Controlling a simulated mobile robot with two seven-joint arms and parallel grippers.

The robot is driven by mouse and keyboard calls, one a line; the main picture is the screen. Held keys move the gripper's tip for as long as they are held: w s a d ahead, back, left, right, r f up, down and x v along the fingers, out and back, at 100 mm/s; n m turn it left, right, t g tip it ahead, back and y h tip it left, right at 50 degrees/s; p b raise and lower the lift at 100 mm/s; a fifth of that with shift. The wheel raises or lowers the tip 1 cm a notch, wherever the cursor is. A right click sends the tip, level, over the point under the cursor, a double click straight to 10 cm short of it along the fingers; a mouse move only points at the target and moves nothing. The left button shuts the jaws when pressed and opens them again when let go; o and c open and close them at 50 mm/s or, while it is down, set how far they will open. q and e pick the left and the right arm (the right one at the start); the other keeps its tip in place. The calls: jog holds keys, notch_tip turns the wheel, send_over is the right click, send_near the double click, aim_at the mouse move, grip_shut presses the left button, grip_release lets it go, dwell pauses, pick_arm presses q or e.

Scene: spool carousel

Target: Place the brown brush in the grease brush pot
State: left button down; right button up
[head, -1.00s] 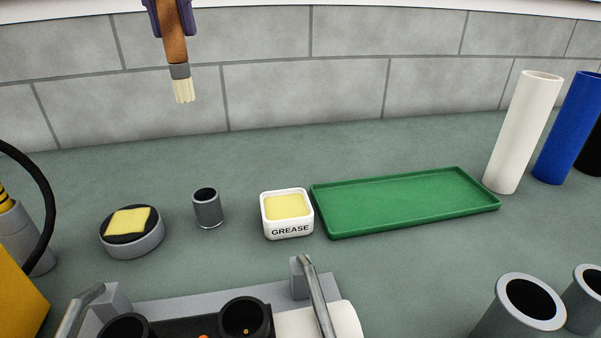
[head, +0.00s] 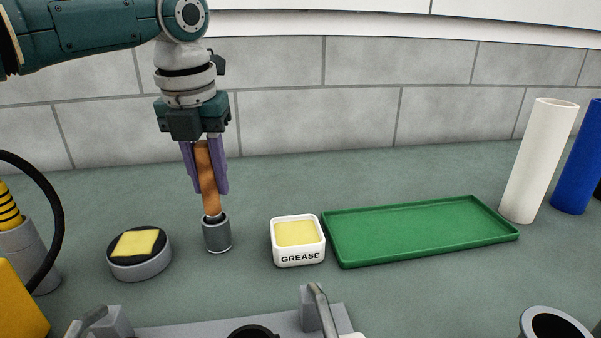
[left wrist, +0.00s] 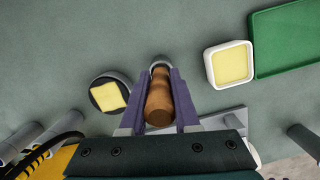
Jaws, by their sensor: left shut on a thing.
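The brown brush (head: 207,178) is upright with a slight tilt, its wooden handle between the purple fingers of my left gripper (head: 208,190), which is shut on it. Its bristle end is down inside the small grey pot (head: 217,236) and is hidden by the pot's wall. In the left wrist view the handle (left wrist: 158,98) runs between the fingers (left wrist: 160,112), with the pot's rim (left wrist: 160,62) just beyond it. I cannot tell whether the brush touches the pot's bottom. My right gripper is not in view.
A white grease box (head: 298,258) stands right of the pot, then a green tray (head: 420,232). A round holder with a yellow sponge (head: 138,243) is to the left. White (head: 538,160) and blue (head: 580,155) cylinders stand at the right. A grey fixture with handles (head: 190,328) lies in front.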

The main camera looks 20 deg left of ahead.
pick_arm(q)
jog(key=shift+f, duration=0.5)
jog(key=shift+f, duration=0.1)
jog(key=c, duration=0.6)
grip_release()
jog(key=shift+c, duration=0.2)
jog(key=r, duration=0.4)
jog(key=s+r, duration=0.1)
jog(key=r, duration=0.3)
jog(key=r+p, duration=0.1)
jog(key=r, duration=0.3)
jog(key=shift+s+d, duration=0.35)
jog(key=shift+s, duration=0.05)
